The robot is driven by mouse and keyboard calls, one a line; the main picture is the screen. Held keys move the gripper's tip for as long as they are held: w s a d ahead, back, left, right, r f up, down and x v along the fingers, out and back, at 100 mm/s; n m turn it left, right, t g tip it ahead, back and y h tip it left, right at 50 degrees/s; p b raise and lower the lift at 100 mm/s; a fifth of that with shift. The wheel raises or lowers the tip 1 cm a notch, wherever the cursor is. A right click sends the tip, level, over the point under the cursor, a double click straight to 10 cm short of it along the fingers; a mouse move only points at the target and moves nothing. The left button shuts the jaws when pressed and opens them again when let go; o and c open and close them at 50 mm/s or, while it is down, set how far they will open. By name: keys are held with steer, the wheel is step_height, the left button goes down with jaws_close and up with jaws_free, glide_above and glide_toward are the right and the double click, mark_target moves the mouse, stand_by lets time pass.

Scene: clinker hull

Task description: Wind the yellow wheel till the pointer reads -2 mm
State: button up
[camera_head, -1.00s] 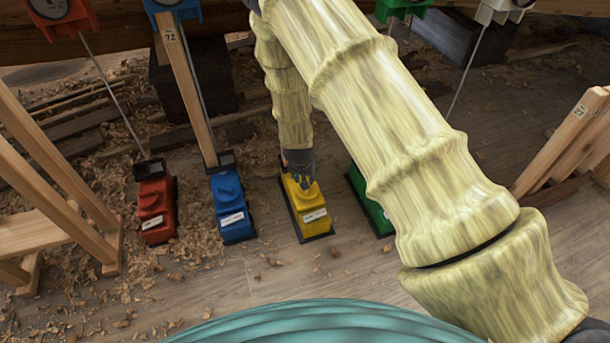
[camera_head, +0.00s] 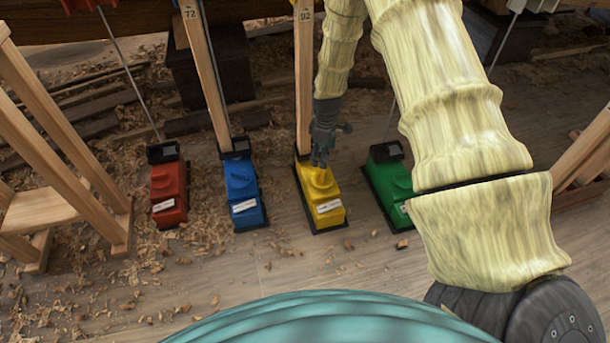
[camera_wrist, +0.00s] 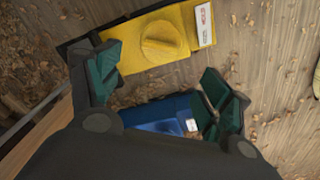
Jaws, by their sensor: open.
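The yellow box (camera_head: 328,208) stands on the floor on a dark base, with a rounded yellow wheel (camera_head: 321,179) on its top and a white label on its front. In the wrist view the yellow box (camera_wrist: 118,47) and its wheel (camera_wrist: 163,40) lie at the upper middle. My gripper (camera_head: 321,161) points down just behind and above the wheel, apart from it as far as I can tell. Its green-padded fingers are spread wide and empty in the wrist view (camera_wrist: 158,88). No pointer or scale reading can be made out.
A blue box (camera_head: 243,196) and a red box (camera_head: 167,193) stand to the left, a green box (camera_head: 388,184) close to the right. A wooden post marked 92 (camera_head: 304,80) rises behind the yellow box. Wooden trestles (camera_head: 85,170) flank the area. Shavings litter the floor.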

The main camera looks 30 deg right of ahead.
mark_target(323, 174)
steer(key=shift+n, duration=0.6)
step_height(323, 174, down, 11)
steer(key=b, duration=0.5)
steer(key=shift+d, duration=0.15)
steer(key=c, duration=1)
